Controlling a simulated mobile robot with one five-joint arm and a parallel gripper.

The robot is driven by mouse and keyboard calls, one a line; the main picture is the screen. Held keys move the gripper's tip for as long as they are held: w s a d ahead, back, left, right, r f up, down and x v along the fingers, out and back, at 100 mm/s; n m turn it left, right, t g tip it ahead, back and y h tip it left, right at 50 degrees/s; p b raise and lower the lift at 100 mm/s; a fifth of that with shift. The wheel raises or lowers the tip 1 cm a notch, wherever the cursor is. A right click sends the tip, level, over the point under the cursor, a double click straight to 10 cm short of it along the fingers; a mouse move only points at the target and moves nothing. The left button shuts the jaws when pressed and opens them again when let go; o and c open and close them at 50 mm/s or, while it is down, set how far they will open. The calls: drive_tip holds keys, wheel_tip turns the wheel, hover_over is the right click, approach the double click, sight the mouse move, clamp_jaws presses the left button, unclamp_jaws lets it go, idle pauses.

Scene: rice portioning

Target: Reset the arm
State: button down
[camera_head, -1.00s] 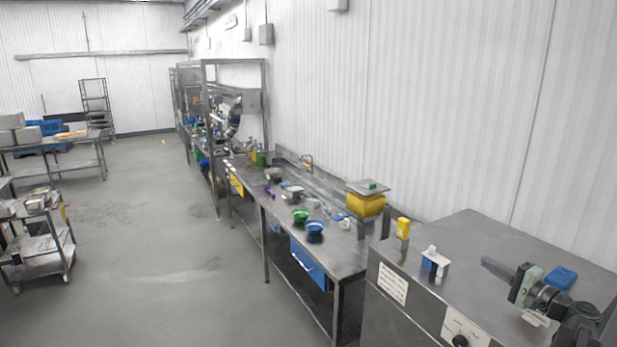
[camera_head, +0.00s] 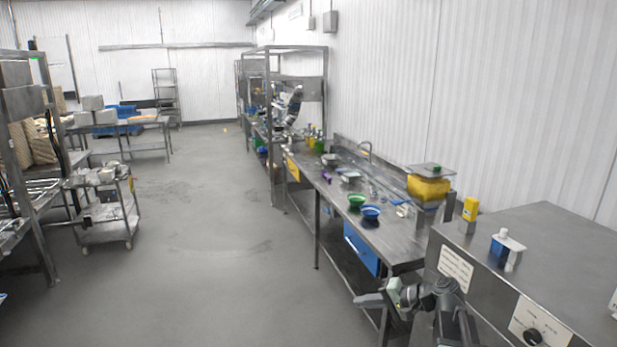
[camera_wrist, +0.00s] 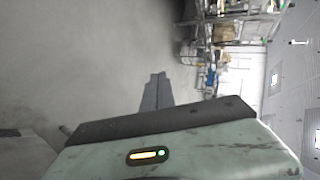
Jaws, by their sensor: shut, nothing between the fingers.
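My gripper (camera_head: 369,300) shows at the lower right of the head view, in front of the near end of the steel table. It points to the left and is shut with nothing in it. In the wrist view its closed fingers (camera_wrist: 157,92) lie together in the middle, with grey floor beyond them. My arm links show behind it at the bottom of the head view.
The steel table (camera_head: 398,240) holds a green bowl (camera_head: 356,202), a blue bowl (camera_head: 371,213) and a yellow container (camera_head: 428,188). A steel cabinet (camera_head: 560,240) stands at right. A wheeled cart (camera_head: 105,225) stands at left. The floor (camera_head: 200,210) between is clear.

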drive_tip(key=s+a+f+n+g+h+b, duration=0.2)
drive_tip(key=s+a+f+h, duration=0.1)
drive_tip(key=s+a+f, duration=0.3)
drive_tip(key=s+a+f+n+g+h+b, duration=0.2)
drive_tip(key=s+a+f+g, duration=0.15)
drive_tip(key=f, duration=0.55)
drive_tip(key=s+d+f+h, duration=0.2)
drive_tip(key=s+d+h, duration=0.2)
drive_tip(key=d, duration=0.6)
drive_tip(key=shift+s+f+n+g+h, duration=0.15)
drive_tip(key=shift+s+n+g+h, duration=0.25)
drive_tip(key=shift+h, duration=0.4)
